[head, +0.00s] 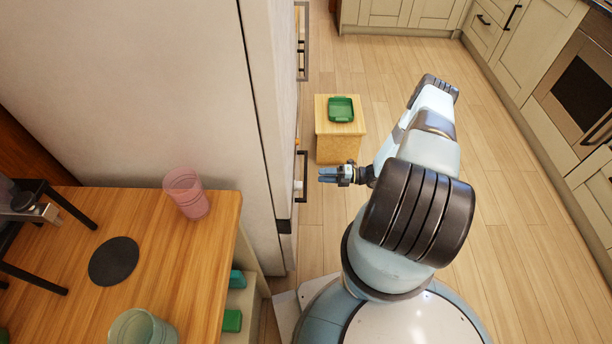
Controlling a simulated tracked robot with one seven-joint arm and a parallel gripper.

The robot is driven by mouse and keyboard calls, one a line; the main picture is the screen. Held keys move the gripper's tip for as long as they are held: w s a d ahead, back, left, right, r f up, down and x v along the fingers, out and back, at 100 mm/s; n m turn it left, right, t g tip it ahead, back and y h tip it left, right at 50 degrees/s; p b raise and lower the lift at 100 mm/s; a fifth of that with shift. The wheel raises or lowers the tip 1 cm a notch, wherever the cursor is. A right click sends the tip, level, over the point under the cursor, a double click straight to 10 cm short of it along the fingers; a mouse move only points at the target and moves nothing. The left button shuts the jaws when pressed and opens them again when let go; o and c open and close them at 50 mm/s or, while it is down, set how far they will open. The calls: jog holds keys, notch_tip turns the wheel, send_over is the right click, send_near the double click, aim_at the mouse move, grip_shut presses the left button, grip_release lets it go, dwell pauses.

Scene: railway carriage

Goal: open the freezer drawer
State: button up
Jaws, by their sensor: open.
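The tall white fridge-freezer (180,80) fills the left side of the head view, seen from above and from its side. Its front faces right and shows only edge-on. A dark bar handle (304,176) stands out from the lower front, which I take to be the freezer drawer's. Another dark handle (304,40) is higher in the picture. My gripper (322,174) is open and points left at the lower handle, just right of it. It looks empty. Whether its fingers touch the handle, and how far the drawer stands out, I cannot tell.
A small wooden stand (340,145) with a green tray (341,109) is just beyond my gripper. A wooden counter (185,265) at lower left holds a pink cup (187,193) and a dark round mat (113,261). Cabinets (560,120) line the right. The floor between is clear.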

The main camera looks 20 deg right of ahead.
aim_at(306, 174)
jog(key=x, duration=0.8)
jog(key=shift+a, duration=0.1)
grip_shut()
dwell(0.4)
